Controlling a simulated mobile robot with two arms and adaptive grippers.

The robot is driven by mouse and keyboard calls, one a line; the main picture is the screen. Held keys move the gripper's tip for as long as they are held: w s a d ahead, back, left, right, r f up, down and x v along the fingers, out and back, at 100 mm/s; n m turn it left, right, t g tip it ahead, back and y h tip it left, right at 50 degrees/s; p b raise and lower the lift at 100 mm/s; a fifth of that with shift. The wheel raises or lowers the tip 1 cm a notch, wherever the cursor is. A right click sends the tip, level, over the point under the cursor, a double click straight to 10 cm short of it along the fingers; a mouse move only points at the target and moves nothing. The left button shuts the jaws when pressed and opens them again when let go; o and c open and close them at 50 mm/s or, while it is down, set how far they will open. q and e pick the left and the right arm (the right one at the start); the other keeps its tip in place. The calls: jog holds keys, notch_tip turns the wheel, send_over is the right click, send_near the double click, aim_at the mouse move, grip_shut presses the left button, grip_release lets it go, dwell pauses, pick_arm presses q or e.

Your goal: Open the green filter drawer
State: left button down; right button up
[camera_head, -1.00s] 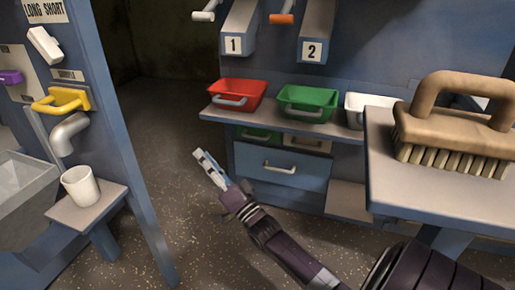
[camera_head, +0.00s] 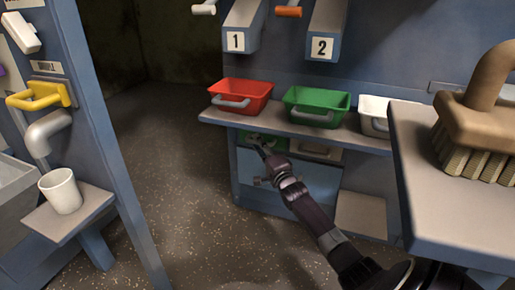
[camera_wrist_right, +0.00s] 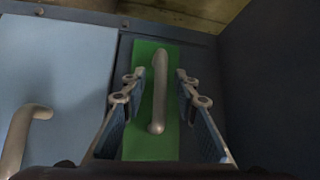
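The green filter drawer (camera_wrist_right: 142,60) shows in the right wrist view as a narrow green front with a pale bar handle (camera_wrist_right: 159,90). It appears closed. My right gripper (camera_wrist_right: 157,82) is open, with one finger on each side of the handle. Small gaps show between the fingers and the handle. In the head view, my right gripper (camera_head: 258,143) is under the shelf at the drawer and hides most of its green front. My left gripper is not in view.
A shelf (camera_head: 352,138) above holds a red bin (camera_head: 247,90), a green bin (camera_head: 317,100) and a white bin (camera_head: 372,110). A wide blue drawer (camera_wrist_right: 60,90) lies beside the green one. A table (camera_head: 430,170) with a brush (camera_head: 475,130) stands at right.

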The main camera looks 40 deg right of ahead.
jog(key=shift+w+d, duration=0.15)
jog(key=shift+w, duration=0.3)
grip_shut()
